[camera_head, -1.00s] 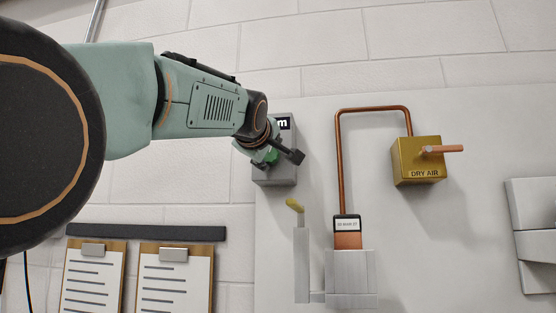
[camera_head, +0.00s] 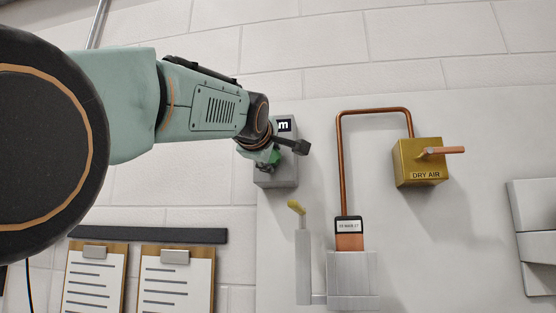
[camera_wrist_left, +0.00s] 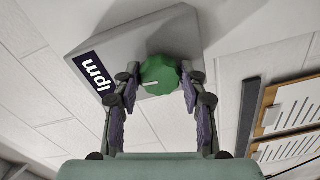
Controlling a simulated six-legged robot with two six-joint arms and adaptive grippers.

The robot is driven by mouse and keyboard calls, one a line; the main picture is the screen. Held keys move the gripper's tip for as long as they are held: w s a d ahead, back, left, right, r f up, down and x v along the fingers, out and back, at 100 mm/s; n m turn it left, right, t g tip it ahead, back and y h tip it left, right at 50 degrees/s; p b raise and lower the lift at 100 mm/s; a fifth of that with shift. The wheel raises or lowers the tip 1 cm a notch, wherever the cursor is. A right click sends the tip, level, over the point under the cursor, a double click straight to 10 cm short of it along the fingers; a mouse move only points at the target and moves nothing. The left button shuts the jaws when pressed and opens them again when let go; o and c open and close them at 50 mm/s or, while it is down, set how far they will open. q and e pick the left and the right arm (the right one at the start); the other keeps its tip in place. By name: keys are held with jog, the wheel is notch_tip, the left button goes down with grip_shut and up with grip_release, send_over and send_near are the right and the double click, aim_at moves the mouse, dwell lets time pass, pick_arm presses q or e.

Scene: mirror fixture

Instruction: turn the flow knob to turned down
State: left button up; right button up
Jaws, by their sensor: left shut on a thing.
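The flow knob is a green, ridged knob (camera_wrist_left: 159,75) with a white pointer line, on the face of a grey box (camera_wrist_left: 185,30) with a dark "lpm" label. In the left wrist view it sits between the two fingertips of my left gripper (camera_wrist_left: 160,80), which is shut on it. In the head view the grey box (camera_head: 280,176) is on the wall panel, partly hidden by my left arm, and only a bit of green (camera_head: 273,157) shows beside my left gripper (camera_head: 279,153). My right gripper is not in view.
A yellow "DRY AIR" box (camera_head: 419,163) with a copper lever is to the right, joined by a copper pipe (camera_head: 341,150). A yellow-tipped lever (camera_head: 296,207) stands below the knob box. Two clipboards (camera_head: 92,280) hang at the lower left.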

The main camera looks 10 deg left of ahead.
pick_arm(q)
jog(key=o, duration=0.8)
jog(key=shift+r, duration=0.2)
jog(key=shift+c, duration=0.2)
jog(key=o, duration=0.4)
jog(key=shift+s+a+f, duration=0.1)
jog(key=shift+a, duration=0.1)
jog(key=shift+d+f, duration=0.1)
jog(key=shift+d, duration=0.1)
jog(key=shift+a, duration=0.1)
